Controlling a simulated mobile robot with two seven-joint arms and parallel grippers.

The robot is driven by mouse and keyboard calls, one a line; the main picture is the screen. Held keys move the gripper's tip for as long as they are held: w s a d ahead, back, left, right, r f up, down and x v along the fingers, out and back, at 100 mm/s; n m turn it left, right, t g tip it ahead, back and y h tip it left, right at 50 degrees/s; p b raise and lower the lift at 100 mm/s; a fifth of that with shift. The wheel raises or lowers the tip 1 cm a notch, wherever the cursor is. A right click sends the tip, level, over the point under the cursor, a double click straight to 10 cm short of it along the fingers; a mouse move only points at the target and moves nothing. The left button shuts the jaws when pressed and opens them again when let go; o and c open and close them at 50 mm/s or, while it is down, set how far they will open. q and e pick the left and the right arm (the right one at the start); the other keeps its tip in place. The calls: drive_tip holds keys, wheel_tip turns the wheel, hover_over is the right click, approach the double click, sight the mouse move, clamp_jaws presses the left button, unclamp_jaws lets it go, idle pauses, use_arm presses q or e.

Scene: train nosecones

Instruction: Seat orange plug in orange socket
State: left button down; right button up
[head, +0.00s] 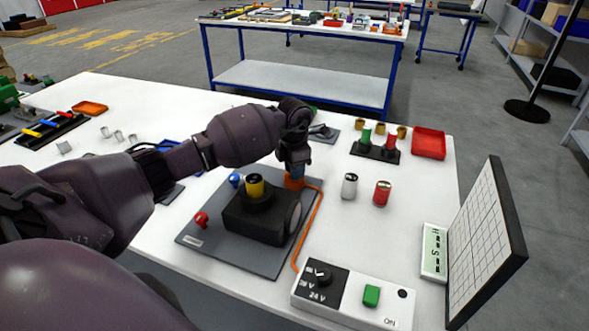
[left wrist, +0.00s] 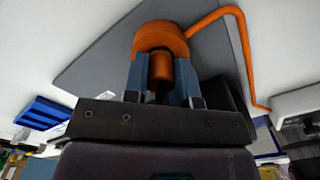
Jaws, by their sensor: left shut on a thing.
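My left gripper (head: 294,172) points down at the back right corner of the grey board, its fingers shut on the orange plug (left wrist: 159,70). In the left wrist view the plug is a short orange cylinder between the blue-grey fingers (left wrist: 160,80). A wider rounded orange part (left wrist: 160,37) lies just beyond the fingertips; I cannot tell whether it is the socket or part of the plug. An orange cable (head: 312,222) runs from there to the white control box (head: 352,296). How deep the plug sits is hidden. My right gripper is not in view.
The grey board (head: 213,250) carries a black block (head: 250,222) with a yellow cylinder (head: 255,187), plus red (head: 201,220) and blue (head: 234,180) knobs. White (head: 349,187) and red (head: 382,194) cylinders stand to the right. A panel (head: 485,240) stands at the right edge.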

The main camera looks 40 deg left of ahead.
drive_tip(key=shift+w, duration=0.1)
use_arm(q)
drive_tip(key=c, duration=1.2)
unclamp_jaws()
drive_tip(key=shift+f, duration=0.1)
drive_tip(key=shift+o, duration=1.4)
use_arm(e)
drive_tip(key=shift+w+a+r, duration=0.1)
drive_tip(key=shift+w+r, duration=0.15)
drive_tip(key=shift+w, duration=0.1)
